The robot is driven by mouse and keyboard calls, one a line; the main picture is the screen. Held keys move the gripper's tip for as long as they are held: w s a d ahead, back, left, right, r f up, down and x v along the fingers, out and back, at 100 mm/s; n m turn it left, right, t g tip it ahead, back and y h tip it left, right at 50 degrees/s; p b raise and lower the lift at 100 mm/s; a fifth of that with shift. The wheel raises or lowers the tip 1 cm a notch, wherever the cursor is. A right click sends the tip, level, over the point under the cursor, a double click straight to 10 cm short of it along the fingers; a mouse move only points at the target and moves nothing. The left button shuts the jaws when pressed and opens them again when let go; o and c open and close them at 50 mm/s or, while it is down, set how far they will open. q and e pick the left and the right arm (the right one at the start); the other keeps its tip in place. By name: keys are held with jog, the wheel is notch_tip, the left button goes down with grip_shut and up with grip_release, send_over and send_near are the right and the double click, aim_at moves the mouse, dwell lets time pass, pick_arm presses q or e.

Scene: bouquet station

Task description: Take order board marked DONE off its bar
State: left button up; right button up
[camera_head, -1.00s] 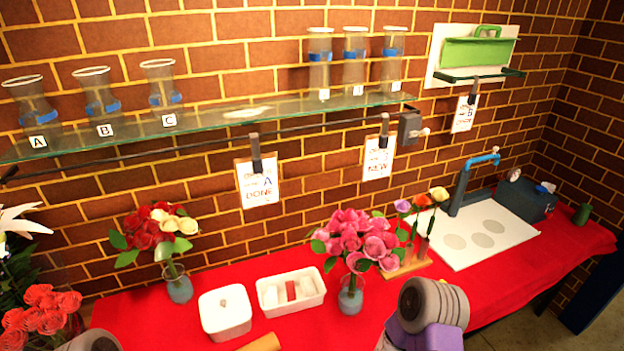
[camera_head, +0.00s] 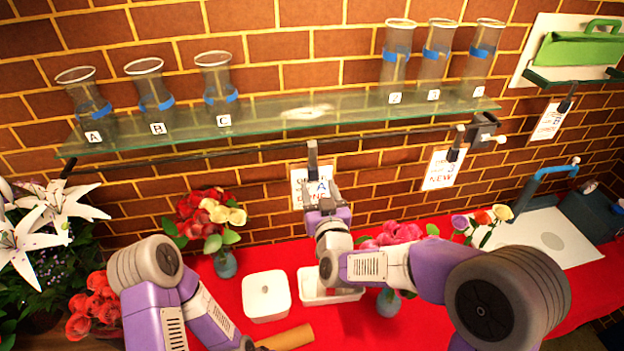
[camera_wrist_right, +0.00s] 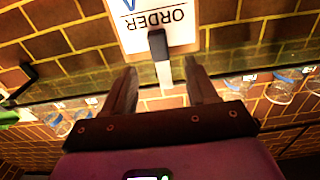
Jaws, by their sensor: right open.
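The order board marked A DONE (camera_head: 304,187) hangs by a dark clip (camera_head: 312,158) from the bar (camera_head: 250,148) under the glass shelf. My right gripper (camera_head: 326,195) is raised in front of this board and covers part of its lower half. In the right wrist view the board (camera_wrist_right: 180,14) appears upside down with its ORDER text, and the clip (camera_wrist_right: 158,46) lies between the spread fingers of my right gripper (camera_wrist_right: 160,68); I see no finger touching it. My left gripper (camera_head: 246,343) is low at the bottom edge, mostly cut off.
The NEW board (camera_head: 441,168) hangs to the right, by the bar's end bracket (camera_head: 482,130). Glass vases stand on the shelf (camera_head: 330,108) above. Below, on the red table (camera_head: 232,335), are a lidded white box (camera_head: 266,296), an open tray (camera_head: 318,296) and flower vases.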

aim_at(314, 174)
jog(key=w+p, duration=0.1)
jog(key=w, duration=0.1)
jog(key=w+a+p, duration=0.1)
jog(key=w, duration=0.2)
jog(key=shift+w, duration=0.35)
jog(key=shift+c, duration=0.3)
grip_shut()
